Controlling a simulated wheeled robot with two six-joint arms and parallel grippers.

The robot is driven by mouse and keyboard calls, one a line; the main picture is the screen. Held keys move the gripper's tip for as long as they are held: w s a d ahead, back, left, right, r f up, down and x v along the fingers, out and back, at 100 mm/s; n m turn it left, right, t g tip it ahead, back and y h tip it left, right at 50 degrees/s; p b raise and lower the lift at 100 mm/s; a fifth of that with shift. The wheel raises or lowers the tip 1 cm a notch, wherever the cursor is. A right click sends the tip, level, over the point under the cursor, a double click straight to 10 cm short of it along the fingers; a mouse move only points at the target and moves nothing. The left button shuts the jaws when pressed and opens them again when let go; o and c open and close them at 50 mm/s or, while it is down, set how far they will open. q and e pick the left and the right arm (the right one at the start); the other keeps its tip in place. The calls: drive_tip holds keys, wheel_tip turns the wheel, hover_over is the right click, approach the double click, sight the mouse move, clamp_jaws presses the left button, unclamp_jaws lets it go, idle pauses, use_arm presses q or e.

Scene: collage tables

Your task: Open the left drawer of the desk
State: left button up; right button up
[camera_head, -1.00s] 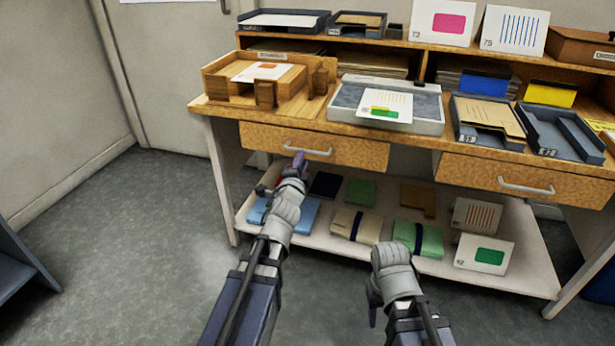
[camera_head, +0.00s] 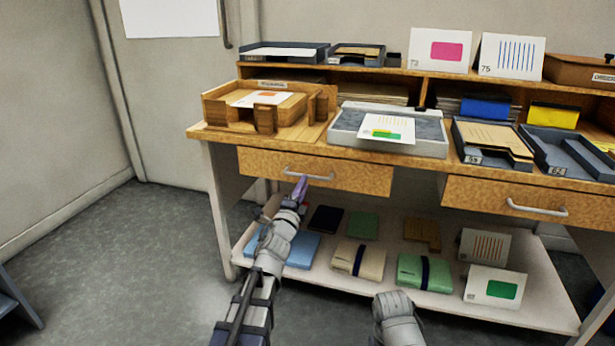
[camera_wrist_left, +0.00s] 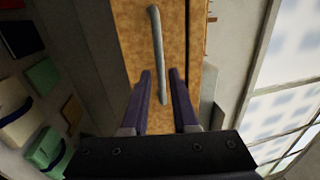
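The left drawer (camera_head: 350,176) has a wooden front under the left part of the desk (camera_head: 200,133) and looks closed. Its grey bar handle (camera_head: 318,176) also shows in the left wrist view (camera_wrist_left: 156,40). Contact cannot be told. Of my right arm only a grey wrist part shows at the bottom; its gripper is out of view.
The right drawer (camera_head: 470,200) has a similar handle. A low shelf (camera_head: 400,287) below holds folders, books and cards. Trays, including a wooden one (camera_head: 212,107), stand on the desktop.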

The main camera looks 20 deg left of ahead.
use_arm(q)
drive_tip(key=w, duration=0.2)
drive_tip(key=w+r, duration=0.1)
drive_tip(key=w, duration=0.1)
drive_tip(key=shift+w+d+p, duration=0.1)
drive_tip(key=shift+w+p, duration=0.2)
clamp_jaws()
idle(1.1)
